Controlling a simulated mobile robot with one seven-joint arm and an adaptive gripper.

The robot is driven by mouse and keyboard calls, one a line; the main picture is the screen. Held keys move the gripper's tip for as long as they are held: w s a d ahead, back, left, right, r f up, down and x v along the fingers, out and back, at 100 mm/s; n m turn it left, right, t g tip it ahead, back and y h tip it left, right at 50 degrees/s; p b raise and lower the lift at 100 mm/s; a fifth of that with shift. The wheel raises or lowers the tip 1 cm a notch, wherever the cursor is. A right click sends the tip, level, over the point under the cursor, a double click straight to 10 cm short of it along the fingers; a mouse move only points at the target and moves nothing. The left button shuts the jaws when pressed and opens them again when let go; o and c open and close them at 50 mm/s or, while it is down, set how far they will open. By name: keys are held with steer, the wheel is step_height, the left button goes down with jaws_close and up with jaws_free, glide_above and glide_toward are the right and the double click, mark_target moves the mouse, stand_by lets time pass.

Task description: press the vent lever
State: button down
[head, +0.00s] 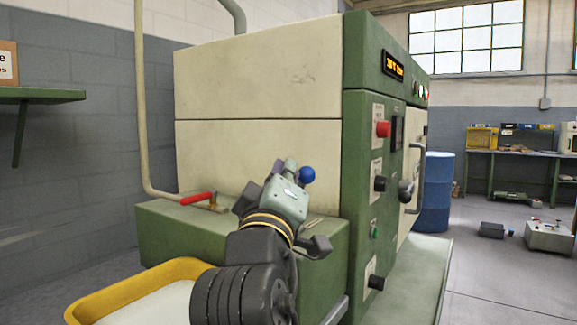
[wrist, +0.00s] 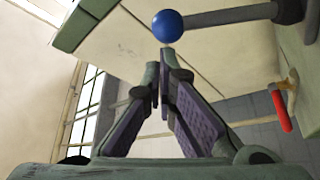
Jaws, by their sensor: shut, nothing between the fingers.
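A lever with a blue ball knob (head: 307,175) stands at the green and cream machine, just right of my gripper's tips in the head view. In the wrist view the blue ball (wrist: 168,26) is right past the fingertips, on a dark rod running off to the right. My gripper (head: 283,168) points toward the machine, and its fingers (wrist: 166,58) meet at the tips with nothing between them. I cannot tell whether the tips touch the ball. In the head view my gripper and wrist hide the lever's lower part.
A red-handled valve (head: 197,198) sits on the green ledge (head: 165,235) left of my gripper; its red handle (wrist: 280,110) shows in the wrist view. A yellow tub (head: 100,298) is below. The panel at right bears a red button (head: 383,129) and black knobs (head: 380,183).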

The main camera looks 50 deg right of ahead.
steer(key=shift+v, duration=2.55)
